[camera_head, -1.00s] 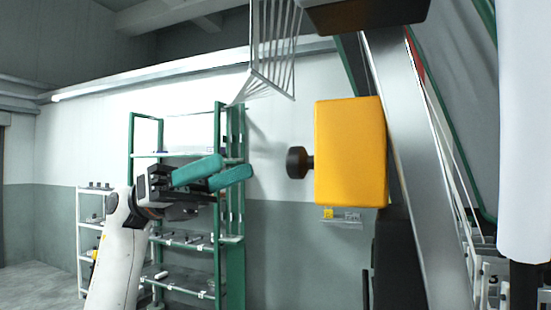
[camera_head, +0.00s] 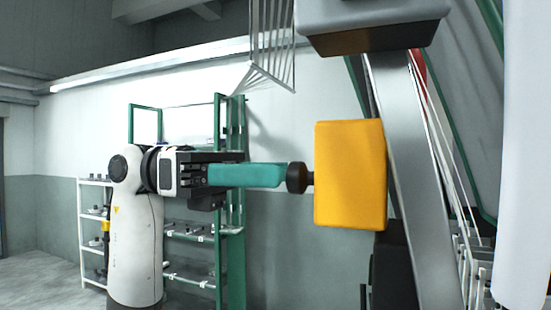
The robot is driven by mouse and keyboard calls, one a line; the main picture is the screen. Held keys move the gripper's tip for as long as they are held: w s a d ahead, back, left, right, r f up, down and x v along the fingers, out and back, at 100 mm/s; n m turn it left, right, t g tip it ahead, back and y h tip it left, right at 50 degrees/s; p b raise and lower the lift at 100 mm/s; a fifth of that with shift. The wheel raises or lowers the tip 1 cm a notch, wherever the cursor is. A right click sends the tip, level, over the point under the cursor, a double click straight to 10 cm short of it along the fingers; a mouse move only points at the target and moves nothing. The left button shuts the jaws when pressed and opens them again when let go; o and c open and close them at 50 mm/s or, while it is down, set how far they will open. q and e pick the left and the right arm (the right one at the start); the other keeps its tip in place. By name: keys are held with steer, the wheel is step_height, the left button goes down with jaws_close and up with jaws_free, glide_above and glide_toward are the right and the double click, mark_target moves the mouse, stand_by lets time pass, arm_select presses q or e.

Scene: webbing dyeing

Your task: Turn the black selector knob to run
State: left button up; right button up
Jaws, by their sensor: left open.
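The black selector knob (camera_head: 297,178) sticks out from the left side of the yellow box (camera_head: 349,175). My left gripper (camera_head: 284,176) is level with the knob, its teal fingers pointing right. The fingers line up one behind the other, so the gap between them is hidden. Their tips reach the knob's left edge in the picture; I cannot tell whether they touch it or stand around it. My right gripper is not in view.
A green shelf rack (camera_head: 226,230) stands behind my left arm, with a white shelf (camera_head: 92,215) farther left. A slanting metal beam (camera_head: 405,170) runs just right of the yellow box. A wire rack (camera_head: 272,50) hangs above. Floor shows at lower left.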

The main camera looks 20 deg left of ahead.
arm_select(q)
steer(key=shift+d, duration=0.6)
